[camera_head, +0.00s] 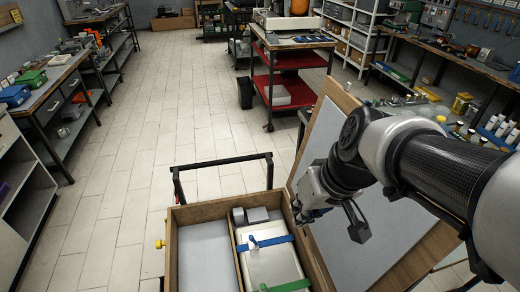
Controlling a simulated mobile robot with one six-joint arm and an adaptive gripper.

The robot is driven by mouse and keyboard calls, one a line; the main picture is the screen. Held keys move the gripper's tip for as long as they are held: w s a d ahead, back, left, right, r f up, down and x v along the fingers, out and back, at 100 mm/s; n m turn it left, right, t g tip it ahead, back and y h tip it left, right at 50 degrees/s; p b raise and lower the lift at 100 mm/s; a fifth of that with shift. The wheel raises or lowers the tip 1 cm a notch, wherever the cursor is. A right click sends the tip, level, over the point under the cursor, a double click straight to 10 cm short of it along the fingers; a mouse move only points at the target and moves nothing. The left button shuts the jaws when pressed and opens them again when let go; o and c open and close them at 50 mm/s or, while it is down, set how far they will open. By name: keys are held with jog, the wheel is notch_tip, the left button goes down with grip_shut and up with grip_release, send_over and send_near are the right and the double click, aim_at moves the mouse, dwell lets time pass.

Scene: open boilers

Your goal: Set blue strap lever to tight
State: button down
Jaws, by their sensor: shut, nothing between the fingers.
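A blue strap (275,241) runs across a pale, boxy case (272,267) in the right part of a wooden crate. A small white-and-blue lever (253,243) stands up from the strap near its left end. Its exact angle is hard to tell. My gripper (300,217) is to the right of the strap, near the crate's right edge and apart from the lever. It is shut and empty. Its fingertips are small and partly hard to make out.
A green strap (287,286) crosses the case nearer to me. The wooden crate (192,212) has an empty-looking left part and grey blocks (257,215) at the back. A wood-edged grey panel (345,225) leans at right. A red cart (290,91) stands beyond; the tiled floor at left is clear.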

jog(key=w+a+f+n+y, duration=0.1)
jog(key=w+a+f+y, duration=0.1)
jog(key=w+f, duration=1.45)
jog(key=w+d+f, duration=0.1)
jog(key=w+f, duration=0.2)
jog(key=f, duration=0.7)
jog(key=w+d+f, duration=0.1)
jog(key=w+f, duration=0.3)
jog(key=f, duration=0.6)
jog(key=shift+d+f+y, duration=0.15)
jog(key=shift+y, duration=0.25)
jog(key=b, duration=0.3)
send_near(253, 241)
jog(key=w+f, duration=0.2)
jog(key=w+a+f, duration=0.1)
jog(key=w+f, duration=0.1)
jog(key=w, duration=0.1)
jog(key=shift+a+f, duration=0.25)
jog(key=shift+f, duration=0.1)
jog(key=shift+a+f, duration=0.15)
jog(key=shift+a, duration=0.2)
jog(key=shift+s+a, duration=0.1)
